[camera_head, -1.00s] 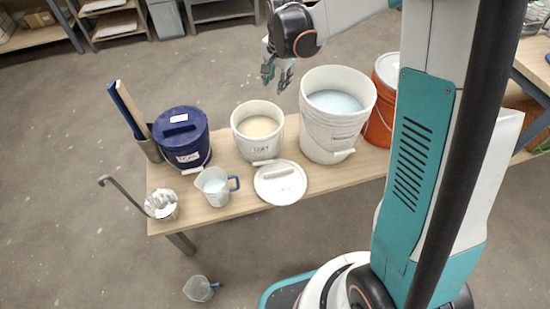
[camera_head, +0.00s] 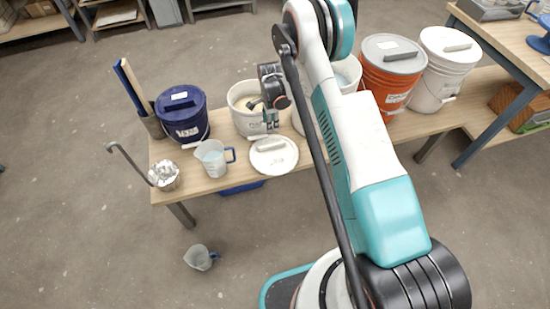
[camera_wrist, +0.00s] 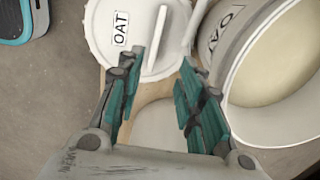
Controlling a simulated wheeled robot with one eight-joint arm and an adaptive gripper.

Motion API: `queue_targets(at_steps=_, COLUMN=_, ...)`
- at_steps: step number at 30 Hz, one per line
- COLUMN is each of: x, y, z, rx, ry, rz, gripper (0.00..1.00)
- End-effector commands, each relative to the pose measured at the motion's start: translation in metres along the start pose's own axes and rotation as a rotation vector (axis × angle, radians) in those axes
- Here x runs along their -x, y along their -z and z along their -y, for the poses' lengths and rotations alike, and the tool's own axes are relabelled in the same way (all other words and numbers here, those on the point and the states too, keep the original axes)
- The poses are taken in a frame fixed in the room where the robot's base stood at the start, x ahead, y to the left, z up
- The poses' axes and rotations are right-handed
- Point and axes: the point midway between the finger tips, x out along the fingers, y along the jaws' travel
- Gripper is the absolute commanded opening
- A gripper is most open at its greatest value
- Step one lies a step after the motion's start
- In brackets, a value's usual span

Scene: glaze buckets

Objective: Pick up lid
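The round white lid (camera_head: 285,165) lies flat on the wooden table (camera_head: 222,184), in front of the open bucket of cream glaze (camera_head: 243,119). In the wrist view the lid (camera_wrist: 101,28) carries an "OAT" label and a raised bar handle (camera_wrist: 157,39). My gripper (camera_head: 272,126) is just above the lid's back edge, by the bucket's front. In the wrist view my gripper (camera_wrist: 160,66) has its teal-padded fingers apart, with the near end of the handle showing between them. It holds nothing, and I cannot tell its height above the handle.
The cream-glaze bucket (camera_wrist: 213,45) stands close on the right in the wrist view. A measuring jug (camera_head: 212,160) and a lidded blue bucket (camera_head: 182,118) stand left of the lid. An orange bucket (camera_head: 388,75) and a white bucket (camera_head: 440,70) stand right.

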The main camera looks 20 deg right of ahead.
Motion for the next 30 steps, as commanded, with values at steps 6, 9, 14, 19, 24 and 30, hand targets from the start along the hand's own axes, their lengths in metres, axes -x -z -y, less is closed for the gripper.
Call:
queue_targets(at_steps=6, x=-0.027, y=0.000, z=-0.001, rx=-0.010, ry=-0.004, rz=0.000, gripper=0.34)
queue_targets(at_steps=9, x=-0.047, y=0.000, z=-0.001, rx=-0.009, ry=-0.004, rz=0.000, gripper=0.34)
queue_targets(at_steps=14, x=-0.074, y=0.000, z=-0.001, rx=-0.008, ry=-0.004, rz=0.000, gripper=0.34)
queue_targets(at_steps=19, x=-0.089, y=0.000, z=-0.001, rx=-0.008, ry=-0.003, rz=0.000, gripper=0.34)
queue_targets(at_steps=24, x=-0.096, y=0.001, z=-0.002, rx=-0.008, ry=-0.003, rz=0.000, gripper=0.34)
queue_targets(at_steps=30, x=-0.122, y=0.003, z=-0.005, rx=-0.008, ry=-0.003, rz=0.000, gripper=0.34)
